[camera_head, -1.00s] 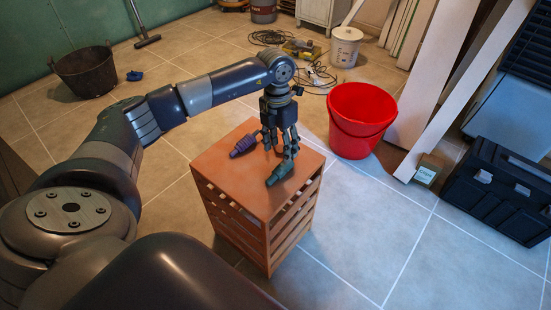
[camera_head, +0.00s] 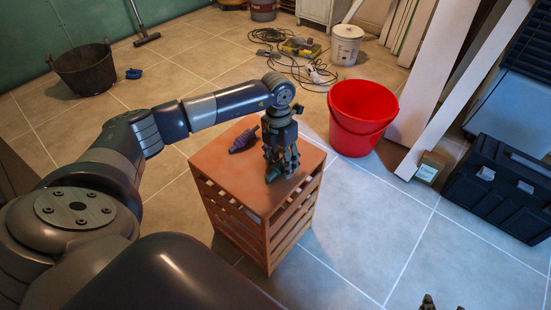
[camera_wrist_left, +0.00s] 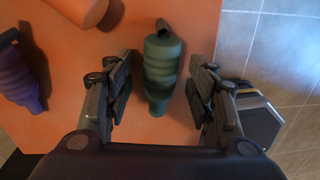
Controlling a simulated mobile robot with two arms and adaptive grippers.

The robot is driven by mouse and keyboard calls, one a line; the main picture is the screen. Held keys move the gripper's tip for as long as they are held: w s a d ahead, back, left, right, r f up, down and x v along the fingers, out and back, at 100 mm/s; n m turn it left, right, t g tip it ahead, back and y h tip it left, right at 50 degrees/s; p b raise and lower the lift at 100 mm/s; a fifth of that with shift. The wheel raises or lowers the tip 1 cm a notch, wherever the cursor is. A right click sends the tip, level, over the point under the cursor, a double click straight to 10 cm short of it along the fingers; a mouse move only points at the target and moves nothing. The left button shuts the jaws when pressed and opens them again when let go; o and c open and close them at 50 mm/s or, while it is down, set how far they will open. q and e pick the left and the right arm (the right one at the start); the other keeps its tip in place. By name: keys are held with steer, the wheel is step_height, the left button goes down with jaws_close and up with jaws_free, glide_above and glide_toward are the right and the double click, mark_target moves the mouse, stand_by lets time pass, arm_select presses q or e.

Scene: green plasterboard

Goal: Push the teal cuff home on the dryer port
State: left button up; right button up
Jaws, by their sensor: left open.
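The teal cuff (camera_head: 272,176) lies on the orange crate top (camera_head: 217,163), partly hidden by my left gripper (camera_head: 281,168) in the head view. In the left wrist view the teal cuff (camera_wrist_left: 161,65) lies lengthwise between the two spread fingers of my left gripper (camera_wrist_left: 163,80), with a gap on each side. A similar purple cuff (camera_head: 243,140) lies on the crate to the left; it also shows in the left wrist view (camera_wrist_left: 20,80). An orange cylinder (camera_wrist_left: 80,8) stands at the top of that view; I cannot tell if it is the dryer port. Dark fingertips (camera_head: 443,304), apparently my right gripper's, show at the bottom edge.
A red bucket (camera_head: 362,117) stands on the floor right of the slatted crate. A dark toolbox (camera_head: 497,190) and a small box (camera_head: 430,168) are further right. White boards (camera_head: 466,90) lean behind. Cables (camera_head: 290,66) lie on the floor beyond the crate.

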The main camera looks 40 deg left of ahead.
arm_select(q)
jaws_close()
steer(key=shift+r, duration=0.1)
